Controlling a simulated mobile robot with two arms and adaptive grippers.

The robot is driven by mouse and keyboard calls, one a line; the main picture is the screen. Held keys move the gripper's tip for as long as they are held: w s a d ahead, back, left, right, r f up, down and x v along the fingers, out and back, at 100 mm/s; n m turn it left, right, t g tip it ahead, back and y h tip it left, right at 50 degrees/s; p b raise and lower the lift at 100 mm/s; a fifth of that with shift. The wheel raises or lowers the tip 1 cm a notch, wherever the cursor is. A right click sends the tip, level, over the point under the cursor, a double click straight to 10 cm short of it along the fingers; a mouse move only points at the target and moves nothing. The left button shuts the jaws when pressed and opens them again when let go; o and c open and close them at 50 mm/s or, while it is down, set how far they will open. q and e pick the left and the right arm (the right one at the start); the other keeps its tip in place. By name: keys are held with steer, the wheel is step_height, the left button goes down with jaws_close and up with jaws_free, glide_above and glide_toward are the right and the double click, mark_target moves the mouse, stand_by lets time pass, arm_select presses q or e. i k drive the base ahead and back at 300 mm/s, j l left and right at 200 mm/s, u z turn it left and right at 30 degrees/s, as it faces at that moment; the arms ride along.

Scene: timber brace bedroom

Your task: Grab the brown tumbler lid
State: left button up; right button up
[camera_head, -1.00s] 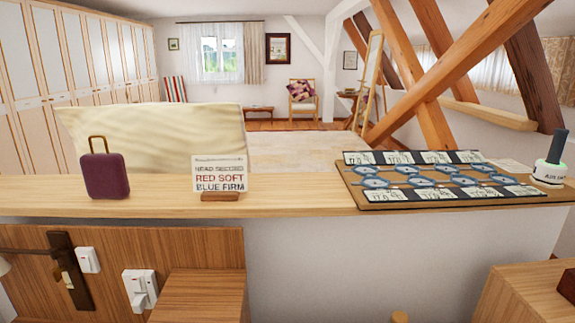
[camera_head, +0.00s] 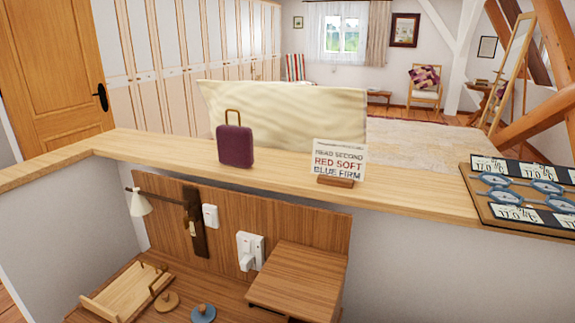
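A round, flat brown piece with a small knob (camera_head: 166,302), which looks like a tumbler lid, lies low in the head view, on the wooden surface below the ledge. A similar round blue piece (camera_head: 203,313) lies just to its right, near the bottom edge of the picture. No tumbler can be made out. Neither of my grippers is in view.
A wooden tray (camera_head: 108,296) lies left of the brown piece, and a wooden box (camera_head: 298,278) stands to the right. A long ledge above bears a purple case (camera_head: 235,147), a sign card (camera_head: 338,158) and a board with blue pieces (camera_head: 480,200).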

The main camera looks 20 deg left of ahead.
mark_target(167, 302)
steer(key=u, duration=0.4)
steer(key=j+u, duration=0.15)
steer(key=u, duration=0.6)
steer(key=i+u, duration=0.1)
steer(key=u, duration=0.3)
steer(key=j, duration=0.2)
steer(key=i+z, duration=0.05)
